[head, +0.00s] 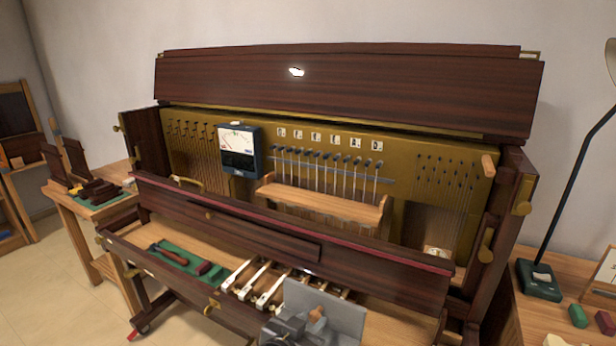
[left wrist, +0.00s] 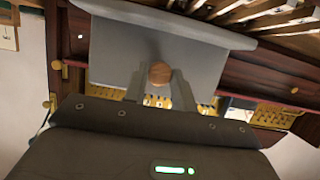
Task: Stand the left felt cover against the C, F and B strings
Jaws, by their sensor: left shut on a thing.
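The felt cover (head: 340,307) is a grey panel with a round wooden knob (head: 316,316), low in front of the piano. It also fills the middle of the left wrist view (left wrist: 112,55). My left gripper (head: 300,324) is shut on the knob (left wrist: 160,73), with one finger on each side. The cover is apart from the strings (head: 325,172), which stand upright in a row behind a wooden rail (head: 325,205). White letter tags (head: 315,137) sit above them, too small to read surely. My right gripper is not in view.
A blue meter (head: 239,150) stands at the left of the strings. The piano's front rail (head: 300,240) lies between the cover and the strings. Keys (head: 262,283) and a green tool mat (head: 180,259) lie below. A lamp base (head: 538,281) stands at right.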

